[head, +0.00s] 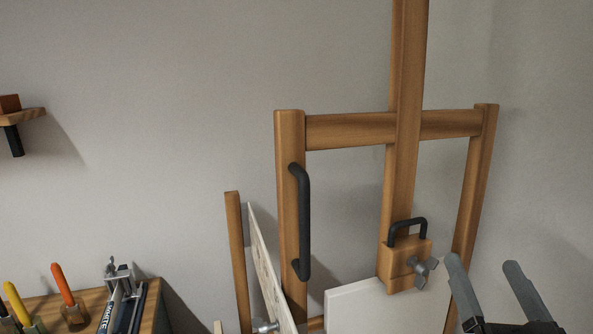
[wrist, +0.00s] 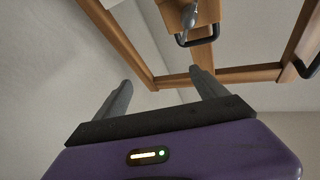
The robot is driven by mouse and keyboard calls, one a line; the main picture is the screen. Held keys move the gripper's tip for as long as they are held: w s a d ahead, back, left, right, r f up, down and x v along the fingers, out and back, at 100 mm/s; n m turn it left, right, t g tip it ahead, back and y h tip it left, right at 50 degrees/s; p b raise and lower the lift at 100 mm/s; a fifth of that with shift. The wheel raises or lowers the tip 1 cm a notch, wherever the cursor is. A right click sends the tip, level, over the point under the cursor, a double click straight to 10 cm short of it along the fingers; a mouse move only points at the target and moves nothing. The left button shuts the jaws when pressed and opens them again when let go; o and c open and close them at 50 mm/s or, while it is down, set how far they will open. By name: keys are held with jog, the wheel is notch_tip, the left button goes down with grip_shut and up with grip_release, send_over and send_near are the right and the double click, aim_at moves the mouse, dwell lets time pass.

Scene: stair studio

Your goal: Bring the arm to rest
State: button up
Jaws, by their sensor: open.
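My gripper (head: 489,270) shows at the lower right of the head view, with its two grey fingers apart and nothing between them. It also shows in the wrist view (wrist: 160,92), with the fingers spread and empty. In the head view the gripper is in front of the lower right part of a wooden easel (head: 350,131). Most of my arm is out of the head view.
The easel's sliding clamp (head: 398,260) has a black handle and a metal knob, above a white canvas (head: 370,308). A black handle (head: 304,222) is on its left post. A wooden surface (head: 145,290) with tools is at lower left. A shelf (head: 28,114) hangs on the left wall.

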jog(key=s+a+f+n+g, duration=0.1)
jog(key=s+a+f+g, duration=0.1)
jog(key=s+f, duration=0.5)
jog(key=s+a+f+n+g+y, duration=0.1)
jog(key=s+a+f+g, duration=0.1)
jog(key=s+f, duration=0.6)
jog(key=s+a+f+n+g, duration=0.1)
jog(key=s+f, duration=0.7)
jog(key=s, duration=1.1)
jog(key=shift+a+g+y, duration=0.3)
jog(key=shift+a+g, duration=0.6)
jog(key=shift+a, duration=0.35)
jog(key=shift+f, duration=0.1)
jog(key=shift+c, duration=0.2)
